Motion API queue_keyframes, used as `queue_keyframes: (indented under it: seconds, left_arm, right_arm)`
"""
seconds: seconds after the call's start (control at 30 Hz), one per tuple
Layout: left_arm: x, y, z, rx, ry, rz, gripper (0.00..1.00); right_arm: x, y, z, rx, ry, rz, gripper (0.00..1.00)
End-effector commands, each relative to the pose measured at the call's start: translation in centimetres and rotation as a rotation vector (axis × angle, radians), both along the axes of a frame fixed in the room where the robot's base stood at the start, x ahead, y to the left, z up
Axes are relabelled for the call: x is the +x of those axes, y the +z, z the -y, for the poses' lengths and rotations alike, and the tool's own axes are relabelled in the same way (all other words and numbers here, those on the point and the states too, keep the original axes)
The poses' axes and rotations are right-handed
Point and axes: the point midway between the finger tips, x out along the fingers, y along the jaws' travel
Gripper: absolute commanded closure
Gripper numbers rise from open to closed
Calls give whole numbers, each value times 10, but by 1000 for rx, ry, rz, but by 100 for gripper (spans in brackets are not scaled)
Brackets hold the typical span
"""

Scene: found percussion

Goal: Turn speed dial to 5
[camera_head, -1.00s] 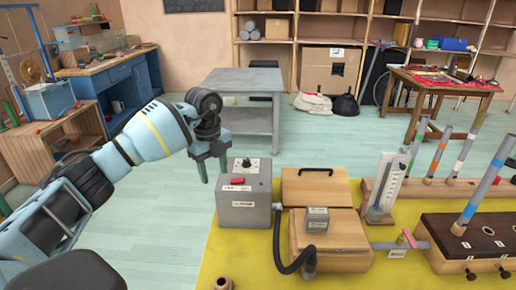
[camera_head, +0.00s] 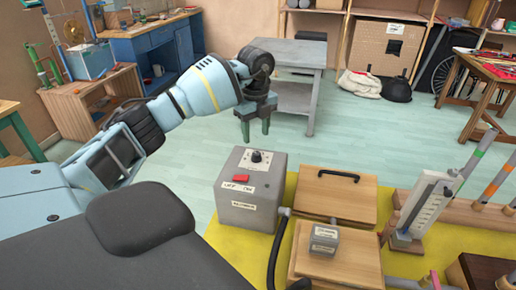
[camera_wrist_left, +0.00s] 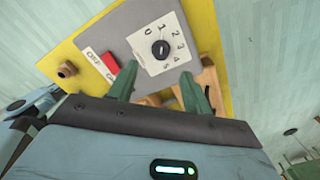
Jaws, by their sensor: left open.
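The speed dial is a black knob (camera_head: 257,156) on top of a grey box (camera_head: 240,213). In the left wrist view the knob (camera_wrist_left: 160,48) sits on a white plate (camera_wrist_left: 145,45) marked 0 to 5. Which number it points to is too small to tell. My left gripper (camera_head: 256,131) is open and empty. In the head view its green fingers show just above the box's far edge. In the wrist view the fingertips (camera_wrist_left: 158,76) appear either side of the plate's lower part, apart from the knob. My right gripper is not in view.
A red switch (camera_head: 241,178) lies beside the dial on the box. A black hose (camera_head: 278,250) runs beside wooden boxes (camera_head: 335,195) on the yellow mat (camera_head: 290,190). A white gauge (camera_head: 425,205) stands at right. A grey table (camera_head: 290,65) stands behind; open floor lies at left.

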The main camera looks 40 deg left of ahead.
Motion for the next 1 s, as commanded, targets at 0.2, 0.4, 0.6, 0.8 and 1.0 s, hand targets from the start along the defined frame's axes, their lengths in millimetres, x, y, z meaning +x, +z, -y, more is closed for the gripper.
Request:
queue_keyframes:
  seconds: [0.2,0.4,0.6,0.8,1.0]
  left_arm:
    - [-1,-33,0,0,0,-4,51]
    - [-1,-59,0,1,-1,-4,51]
    - [0,-69,0,1,-1,-2,51]
    - [0,-70,0,1,-1,-1,51]
    - [0,-69,0,0,-1,-1,70]
  right_arm:
    - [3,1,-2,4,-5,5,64]
    - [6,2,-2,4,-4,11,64]
    - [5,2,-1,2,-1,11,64]
    - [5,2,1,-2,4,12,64]
    - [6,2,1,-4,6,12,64]
